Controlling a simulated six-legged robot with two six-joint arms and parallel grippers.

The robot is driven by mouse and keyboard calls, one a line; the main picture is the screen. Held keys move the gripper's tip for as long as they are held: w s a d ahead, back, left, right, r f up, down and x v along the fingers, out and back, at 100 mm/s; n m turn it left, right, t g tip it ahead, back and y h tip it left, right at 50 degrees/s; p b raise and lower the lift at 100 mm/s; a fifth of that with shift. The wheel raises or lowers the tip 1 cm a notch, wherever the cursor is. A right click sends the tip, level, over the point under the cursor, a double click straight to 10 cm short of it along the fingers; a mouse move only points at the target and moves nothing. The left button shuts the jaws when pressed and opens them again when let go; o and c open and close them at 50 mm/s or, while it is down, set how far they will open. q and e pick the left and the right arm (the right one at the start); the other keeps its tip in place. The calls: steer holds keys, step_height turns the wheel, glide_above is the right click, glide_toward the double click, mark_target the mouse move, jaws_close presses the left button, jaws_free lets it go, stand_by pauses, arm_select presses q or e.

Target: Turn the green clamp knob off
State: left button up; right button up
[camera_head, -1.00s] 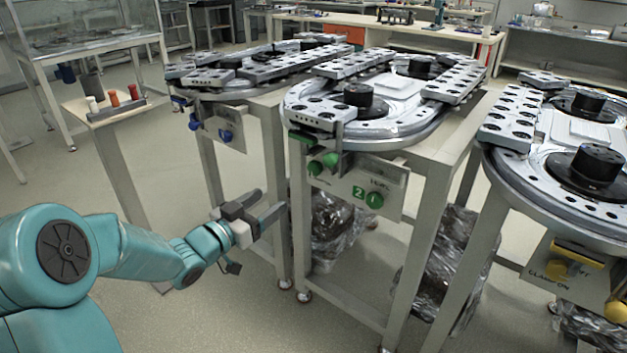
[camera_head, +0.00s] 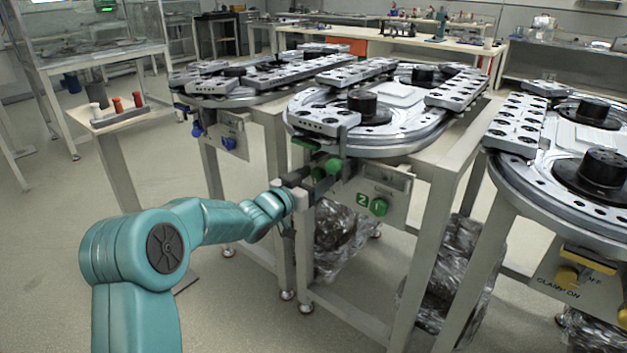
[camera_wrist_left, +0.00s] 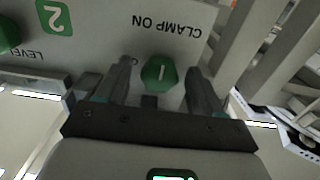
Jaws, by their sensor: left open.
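The green clamp knob (camera_wrist_left: 158,73) shows in the left wrist view as a hexagonal face with a white line mark, by upside-down "CLAMP ON" lettering on a pale panel (camera_wrist_left: 105,45). The knob lies between the two fingers of my open left gripper (camera_wrist_left: 160,80), with a gap visible on each side. In the head view my left gripper (camera_head: 320,174) is at the left part of the middle station's panel and partly covers the green clamp knob (camera_head: 333,166). My right gripper is not in view.
A green "2" sign (camera_head: 362,200) and another green knob (camera_head: 378,206) are to the right on the same panel. The ring track (camera_head: 400,133) overhangs above. Table legs (camera_head: 432,240) stand below. Stations with blue (camera_head: 229,143) and yellow (camera_head: 567,277) knobs flank it.

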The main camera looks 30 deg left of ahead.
arm_select(q)
steer(key=c, duration=1.1)
steer(key=shift+o, duration=0.2)
steer(key=n+p, duration=0.2)
steer(key=p, duration=0.1)
steer(key=shift+r+n, duration=0.2)
steer(key=shift+n, duration=0.2)
steer(key=n+p, duration=0.3)
steer(key=n, duration=0.2)
steer(key=shift+d+f+n+p, duration=0.1)
steer(key=shift+n+p, duration=0.2)
steer(key=shift+p, duration=0.1)
steer(key=n+p, duration=0.3)
steer(key=n, duration=0.2)
steer(key=shift+n+p, duration=0.8)
steer(key=shift+n, duration=1.4)
